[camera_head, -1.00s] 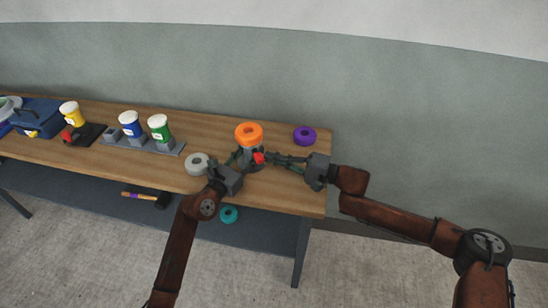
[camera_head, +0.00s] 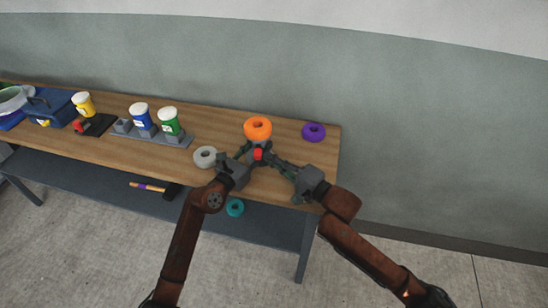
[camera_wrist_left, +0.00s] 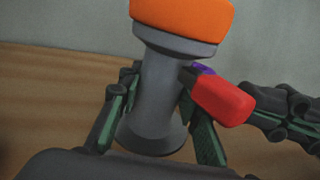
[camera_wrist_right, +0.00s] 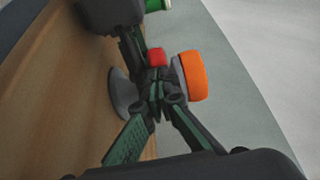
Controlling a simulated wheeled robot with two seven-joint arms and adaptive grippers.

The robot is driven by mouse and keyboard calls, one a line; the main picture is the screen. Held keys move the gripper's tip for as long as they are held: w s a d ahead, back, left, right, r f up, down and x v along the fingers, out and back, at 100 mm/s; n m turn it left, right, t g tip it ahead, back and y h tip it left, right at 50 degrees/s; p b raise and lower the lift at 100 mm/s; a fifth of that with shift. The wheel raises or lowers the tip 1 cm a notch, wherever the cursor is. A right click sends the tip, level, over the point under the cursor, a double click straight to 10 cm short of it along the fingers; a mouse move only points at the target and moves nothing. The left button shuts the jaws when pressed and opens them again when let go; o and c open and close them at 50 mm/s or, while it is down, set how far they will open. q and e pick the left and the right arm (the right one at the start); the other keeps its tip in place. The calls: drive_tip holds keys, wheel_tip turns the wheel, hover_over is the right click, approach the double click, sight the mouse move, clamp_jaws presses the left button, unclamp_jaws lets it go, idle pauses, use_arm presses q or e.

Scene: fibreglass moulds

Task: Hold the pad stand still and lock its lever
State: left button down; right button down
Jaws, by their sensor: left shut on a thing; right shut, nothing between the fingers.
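The pad stand is a grey column (camera_wrist_left: 160,95) with a flared base and an orange ring pad (camera_head: 257,127) on top. It stands upright near the bench's right end. Its red lever (camera_wrist_left: 222,98) sticks out from the column's upper part, and it also shows in the right wrist view (camera_wrist_right: 156,57). My left gripper (camera_wrist_left: 158,103) is shut on the column below the pad, one finger on each side. My right gripper (camera_wrist_right: 158,92) is shut and empty, its fingertips close beside the lever. I cannot tell whether they touch it.
A grey ring (camera_head: 205,156) lies left of my left gripper, and a purple ring (camera_head: 313,131) lies at the bench's right end. Capped jars stand further left, including a green one (camera_head: 168,122). A teal ring (camera_head: 235,207) and a hammer (camera_head: 155,188) are on the lower shelf.

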drive_tip(key=shift+s+a, duration=0.15)
drive_tip(key=shift+a, duration=0.4)
drive_tip(key=shift+d, duration=0.15)
drive_tip(key=shift+s+d, duration=0.1)
drive_tip(key=shift+d, duration=0.2)
drive_tip(key=v, duration=0.4)
drive_tip(key=shift+w+d+f, duration=0.1)
drive_tip(key=shift+w+d, duration=0.1)
drive_tip(key=shift+d, duration=0.3)
drive_tip(key=s+d, duration=0.1)
drive_tip(key=s, duration=0.1)
drive_tip(key=s+d, duration=0.1)
drive_tip(key=s, duration=0.2)
drive_tip(key=s+d, duration=0.1)
drive_tip(key=s, duration=0.1)
drive_tip(key=shift+s+d, duration=0.3)
drive_tip(key=shift+d, duration=0.1)
use_arm(q)
drive_tip(key=c, duration=1.3)
unclamp_jaws()
